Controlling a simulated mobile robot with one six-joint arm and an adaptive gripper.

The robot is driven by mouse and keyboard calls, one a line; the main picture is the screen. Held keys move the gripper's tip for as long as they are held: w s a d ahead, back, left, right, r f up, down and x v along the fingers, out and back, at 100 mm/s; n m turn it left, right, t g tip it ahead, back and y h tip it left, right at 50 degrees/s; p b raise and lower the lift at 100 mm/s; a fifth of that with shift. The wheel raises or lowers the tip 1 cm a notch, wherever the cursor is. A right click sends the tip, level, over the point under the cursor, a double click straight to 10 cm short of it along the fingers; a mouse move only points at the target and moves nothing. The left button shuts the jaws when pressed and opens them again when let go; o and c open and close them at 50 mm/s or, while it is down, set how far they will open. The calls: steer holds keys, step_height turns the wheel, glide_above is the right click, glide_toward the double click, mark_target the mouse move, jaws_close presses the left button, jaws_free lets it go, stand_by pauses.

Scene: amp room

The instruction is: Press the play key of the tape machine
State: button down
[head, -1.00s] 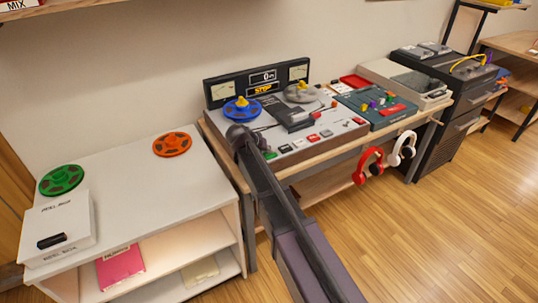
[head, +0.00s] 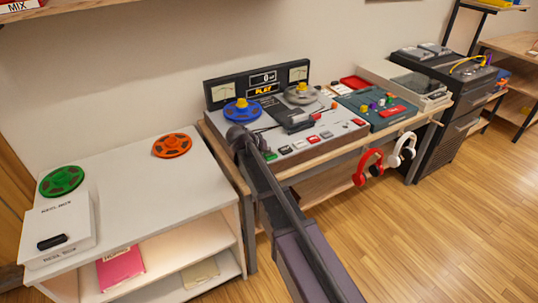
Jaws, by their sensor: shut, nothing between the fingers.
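The tape machine (head: 345,128) sits on the wooden bench, with a blue reel (head: 241,110) on its left and a grey reel (head: 300,93) on its right. Its display (head: 264,90) reads PLAY in yellow under a 0 counter. A row of keys runs along its front: a green key (head: 270,156) at the left end, then white, grey and red ones. My dark gripper (head: 261,145) is shut and empty at the machine's front left, just by the green key. My arm hides part of that corner, so contact with the key cannot be made out.
A green mixer (head: 376,122) stands right of the machine. Red headphones (head: 367,167) and white headphones (head: 402,148) hang from the bench front. The white shelf unit (head: 140,208) at left carries an orange reel (head: 172,145), a green reel (head: 62,181) and a reel box (head: 62,229).

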steer(key=shift+r+p, duration=0.5)
steer(key=shift+r, duration=0.2)
step_height(320, 180, up, 5)
steer(key=p, duration=0.5)
stand_by(0.7)
steer(key=s+d+g+y+p, duration=0.6)
steer(key=s+d, duration=1.6)
steer(key=s, duration=0.3)
steer(key=shift+s+d+r+g, duration=0.2)
steer(key=shift+d+r+g, duration=0.1)
steer(key=shift+d+r, duration=0.1)
